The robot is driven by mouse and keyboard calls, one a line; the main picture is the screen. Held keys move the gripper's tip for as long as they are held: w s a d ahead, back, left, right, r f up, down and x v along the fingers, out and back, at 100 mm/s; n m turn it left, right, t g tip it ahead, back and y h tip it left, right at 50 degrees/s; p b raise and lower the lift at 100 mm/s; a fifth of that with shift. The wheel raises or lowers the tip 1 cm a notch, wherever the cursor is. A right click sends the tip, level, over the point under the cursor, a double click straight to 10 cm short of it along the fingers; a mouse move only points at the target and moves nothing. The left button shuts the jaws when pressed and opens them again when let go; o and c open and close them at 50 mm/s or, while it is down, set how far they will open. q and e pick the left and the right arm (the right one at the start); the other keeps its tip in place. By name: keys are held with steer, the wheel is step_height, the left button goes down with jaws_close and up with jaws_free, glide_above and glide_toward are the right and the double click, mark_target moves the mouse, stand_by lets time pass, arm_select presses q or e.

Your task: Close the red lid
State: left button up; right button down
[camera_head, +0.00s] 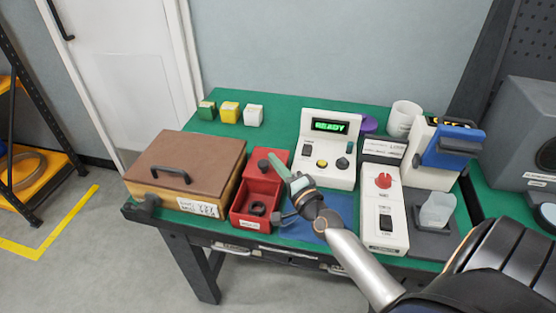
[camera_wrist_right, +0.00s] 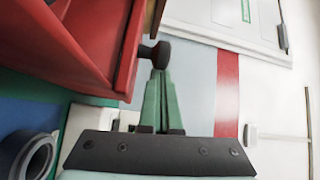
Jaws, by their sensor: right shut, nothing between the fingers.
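The red box (camera_head: 258,222) stands at the table's front with dark rings (camera_head: 257,208) showing in its open front part. My right gripper (camera_head: 284,173) is shut and empty, just right of the knob. In the right wrist view the shut green fingers (camera_wrist_right: 160,75) point at the black knob (camera_wrist_right: 154,53), their tips at or very near it; contact is unclear. Red walls (camera_wrist_right: 110,45) fill the upper left there. My left gripper is not in view.
A brown-lidded wooden box (camera_head: 190,158) stands close on the left. A white device reading READY (camera_head: 329,145) is behind right, and a white switch unit (camera_head: 384,215) is to the right. Three small blocks (camera_head: 229,112) sit at the back.

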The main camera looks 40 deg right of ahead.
steer(key=s+a+p, duration=0.1)
steer(key=s+a, duration=0.1)
steer(key=a, duration=0.1)
steer(key=s+a+p, duration=0.1)
steer(key=s+a, duration=0.2)
steer(key=s+a+p, duration=0.1)
steer(key=s+a, duration=0.2)
steer(key=shift+a, duration=0.1)
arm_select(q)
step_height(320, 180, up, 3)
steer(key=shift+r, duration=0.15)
arm_select(e)
steer(key=shift+w, duration=0.1)
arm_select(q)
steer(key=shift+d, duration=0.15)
